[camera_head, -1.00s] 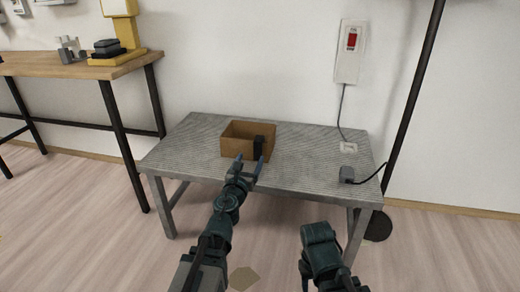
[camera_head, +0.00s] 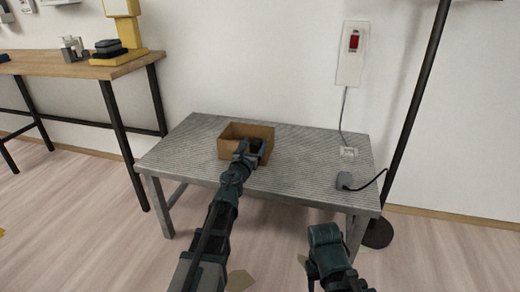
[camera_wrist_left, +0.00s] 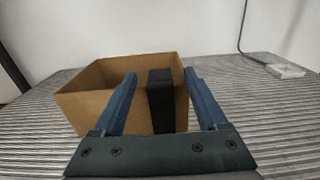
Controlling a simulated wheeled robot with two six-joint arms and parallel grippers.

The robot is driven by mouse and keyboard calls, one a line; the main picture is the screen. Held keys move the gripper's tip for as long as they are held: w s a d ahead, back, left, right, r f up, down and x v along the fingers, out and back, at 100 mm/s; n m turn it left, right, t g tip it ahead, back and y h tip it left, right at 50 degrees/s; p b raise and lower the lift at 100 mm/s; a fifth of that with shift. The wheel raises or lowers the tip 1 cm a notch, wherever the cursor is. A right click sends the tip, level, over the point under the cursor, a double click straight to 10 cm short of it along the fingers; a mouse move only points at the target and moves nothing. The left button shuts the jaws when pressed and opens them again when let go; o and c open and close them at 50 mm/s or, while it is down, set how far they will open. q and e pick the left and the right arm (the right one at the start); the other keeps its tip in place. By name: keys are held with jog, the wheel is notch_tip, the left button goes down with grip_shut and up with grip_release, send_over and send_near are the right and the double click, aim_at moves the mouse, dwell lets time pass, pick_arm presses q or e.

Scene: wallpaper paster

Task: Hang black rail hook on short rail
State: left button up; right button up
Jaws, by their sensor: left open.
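A black block-like object, seemingly the black rail hook (camera_wrist_left: 161,100), stands at the front side of an open brown box (camera_head: 232,143) on the grey ribbed table. Its shape as a hook cannot be made out. In the left wrist view it lies between the two blue fingers of my left gripper (camera_wrist_left: 160,85), nearer the right finger. The gripper is open, with visible gaps on both sides of the object. In the head view my left gripper (camera_head: 252,147) covers most of the object. My right arm shows low in the picture, but its fingers are not visible. No short rail is identifiable.
The grey table (camera_head: 305,165) is mostly bare around the box (camera_wrist_left: 90,98). A dark plug with a cable (camera_head: 345,181) lies at its right side. A black pole (camera_head: 405,130) stands just right of the table. A wooden workbench (camera_head: 75,63) is at the left.

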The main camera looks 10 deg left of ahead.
pick_arm(q)
jog(key=shift+w, duration=0.85)
pick_arm(e)
jog(key=shift+w+d, duration=0.2)
jog(key=shift+d, duration=0.1)
pick_arm(q)
jog(key=shift+s, duration=0.1)
jog(key=shift+c, duration=0.2)
grip_shut()
